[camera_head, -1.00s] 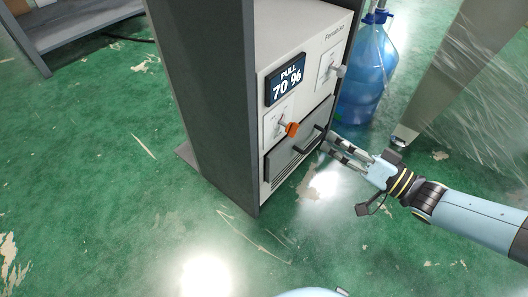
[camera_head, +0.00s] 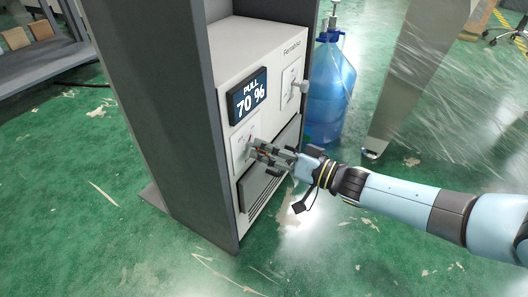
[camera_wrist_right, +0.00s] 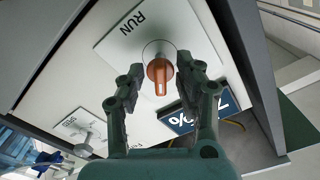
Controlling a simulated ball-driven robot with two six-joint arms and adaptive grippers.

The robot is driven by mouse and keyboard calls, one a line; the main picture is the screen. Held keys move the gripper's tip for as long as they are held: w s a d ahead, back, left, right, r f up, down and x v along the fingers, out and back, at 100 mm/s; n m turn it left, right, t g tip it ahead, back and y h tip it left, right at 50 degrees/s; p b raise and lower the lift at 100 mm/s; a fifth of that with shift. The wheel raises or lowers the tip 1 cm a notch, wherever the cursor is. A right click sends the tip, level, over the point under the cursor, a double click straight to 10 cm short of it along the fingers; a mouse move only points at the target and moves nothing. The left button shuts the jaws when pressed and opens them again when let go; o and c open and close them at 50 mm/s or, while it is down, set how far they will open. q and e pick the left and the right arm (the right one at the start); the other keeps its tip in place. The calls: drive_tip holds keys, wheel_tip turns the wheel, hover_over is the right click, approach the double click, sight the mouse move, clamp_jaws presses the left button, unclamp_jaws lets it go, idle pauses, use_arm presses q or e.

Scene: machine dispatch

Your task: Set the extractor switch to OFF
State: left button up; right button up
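The orange switch knob (camera_wrist_right: 158,76) stands out from a white plate marked RUN (camera_wrist_right: 128,40) on the machine's front. In the right wrist view it sits between the two fingers of my right gripper (camera_wrist_right: 158,90), which are open on either side with small gaps. No OFF marking shows. In the head view my right gripper (camera_head: 258,155) is at the switch plate (camera_head: 241,138) and mostly hides the knob. The extractor's cabinet (camera_head: 262,50) has a display (camera_head: 248,96) reading PULL 70 %. My left gripper is not in view.
A second switch (camera_head: 304,86) is at the upper right of the front panel; it also shows in the right wrist view (camera_wrist_right: 84,149). A dark side panel (camera_head: 165,110) flanks the cabinet. A blue water bottle (camera_head: 330,95) and a metal post (camera_head: 400,100) stand to the right.

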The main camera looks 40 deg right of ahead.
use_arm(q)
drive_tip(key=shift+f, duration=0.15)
use_arm(e)
drive_tip(key=shift+w+a, duration=0.15)
drive_tip(key=shift+w, duration=0.15)
clamp_jaws()
